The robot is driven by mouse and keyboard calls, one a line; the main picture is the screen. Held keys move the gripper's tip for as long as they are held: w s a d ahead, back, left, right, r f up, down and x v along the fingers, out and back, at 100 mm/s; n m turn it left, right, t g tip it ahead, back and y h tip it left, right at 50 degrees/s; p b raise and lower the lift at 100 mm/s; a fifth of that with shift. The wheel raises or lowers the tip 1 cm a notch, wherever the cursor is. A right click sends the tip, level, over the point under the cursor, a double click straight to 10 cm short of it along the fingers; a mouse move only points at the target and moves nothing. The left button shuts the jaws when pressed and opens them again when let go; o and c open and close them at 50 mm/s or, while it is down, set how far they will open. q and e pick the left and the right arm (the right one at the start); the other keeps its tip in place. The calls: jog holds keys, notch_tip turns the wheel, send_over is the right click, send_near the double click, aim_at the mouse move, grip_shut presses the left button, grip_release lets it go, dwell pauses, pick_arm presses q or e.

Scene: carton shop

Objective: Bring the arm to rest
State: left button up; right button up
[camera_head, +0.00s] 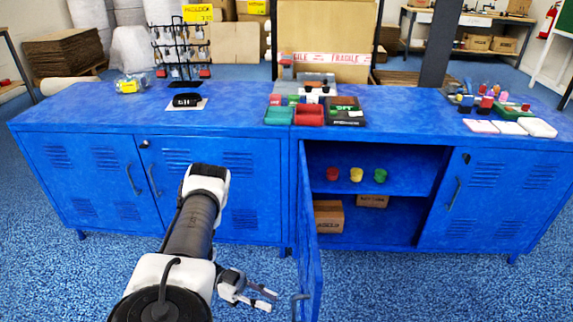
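My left arm (190,232) reaches in from the bottom, in front of the blue cabinet's left part. My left gripper (268,299) is low, just left of the open cabinet door (311,245). Its two fingers are spread apart with nothing visible between them. It hangs in front of the cabinet, below the top's height in the picture. My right gripper is not in view.
The blue cabinet top (235,112) bears stamps and pads, a black stamp rack (181,50) and white pads (510,128). The open compartment holds red, yellow and green cups (356,175) and cartons (329,217). Blue floor (420,290) lies clear at right.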

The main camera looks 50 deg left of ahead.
pick_arm(q)
jog(key=v, duration=0.3)
jog(key=shift+s+a, duration=0.2)
jog(key=shift+a, duration=0.15)
